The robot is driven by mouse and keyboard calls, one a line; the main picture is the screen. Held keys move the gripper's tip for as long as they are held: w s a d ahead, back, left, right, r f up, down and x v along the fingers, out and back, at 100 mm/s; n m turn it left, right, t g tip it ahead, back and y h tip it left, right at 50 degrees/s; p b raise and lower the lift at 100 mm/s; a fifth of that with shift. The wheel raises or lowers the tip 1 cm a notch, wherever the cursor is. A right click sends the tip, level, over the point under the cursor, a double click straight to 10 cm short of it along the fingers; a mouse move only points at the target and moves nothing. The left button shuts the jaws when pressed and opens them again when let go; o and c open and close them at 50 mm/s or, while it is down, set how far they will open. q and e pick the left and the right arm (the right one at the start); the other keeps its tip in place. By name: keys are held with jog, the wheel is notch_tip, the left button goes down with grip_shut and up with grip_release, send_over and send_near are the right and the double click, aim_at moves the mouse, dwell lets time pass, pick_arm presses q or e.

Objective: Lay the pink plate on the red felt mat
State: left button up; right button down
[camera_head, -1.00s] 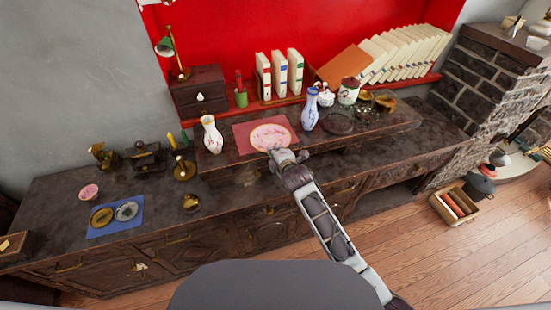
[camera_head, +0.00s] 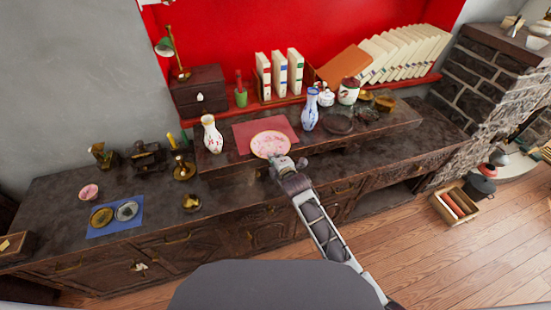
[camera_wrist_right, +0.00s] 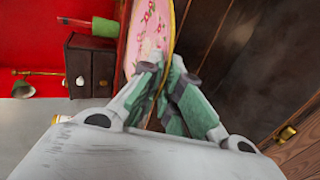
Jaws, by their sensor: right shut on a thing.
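The pink plate (camera_head: 270,144), round with a yellowish rim and a floral pattern, shows face up in the head view. My right gripper (camera_head: 279,163) is shut on its near rim. In the right wrist view the fingers (camera_wrist_right: 167,72) close on the edge of the plate (camera_wrist_right: 152,30). The red felt mat (camera_head: 254,129) lies on the raised shelf of the dark sideboard. The plate overlaps the mat's front part in the picture and reaches past its near edge. I cannot tell the height of the plate above the mat. My left gripper is not in view.
A white vase (camera_head: 212,136) stands left of the mat and a blue-white vase (camera_head: 310,110) to its right. Books (camera_head: 280,74) and a dark drawer box (camera_head: 199,90) stand behind. A blue mat (camera_head: 115,216) with two round items lies at lower left.

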jog(key=c, duration=1.6)
grip_release()
jog(key=shift+c, duration=0.2)
jog(key=shift+r, duration=0.1)
jog(key=v, duration=1.2)
